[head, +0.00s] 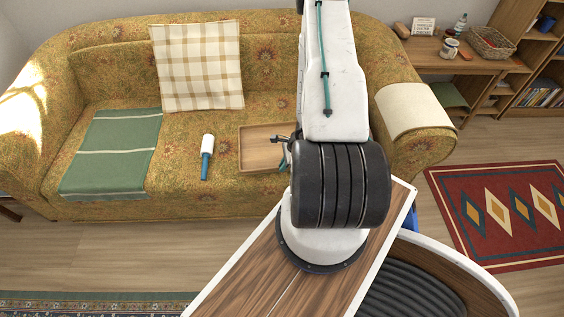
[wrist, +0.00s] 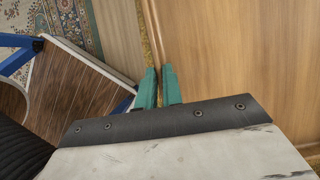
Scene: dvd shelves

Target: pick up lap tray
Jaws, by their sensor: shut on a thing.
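The lap tray (head: 258,152), a shallow light-wood tray, is on the seat of the patterned sofa, right of a white-and-blue lint-roller-like object. My arm hides its right part in the head view. In the wrist view its wooden surface (wrist: 235,60) fills the right side, with its rim running up from the fingers. My gripper (wrist: 159,88) has green fingers close together, shut on the tray's rim. In the head view the fingers are mostly hidden behind my arm. I cannot tell whether the tray is lifted off the seat.
The sofa (head: 90,75) holds a green blanket (head: 115,150), a checked cushion (head: 197,66) and the white-and-blue object (head: 207,157). A cream cloth (head: 413,108) covers its right arm. A side table (head: 440,55) with a basket stands at the back right. A red rug (head: 505,210) lies on open floor.

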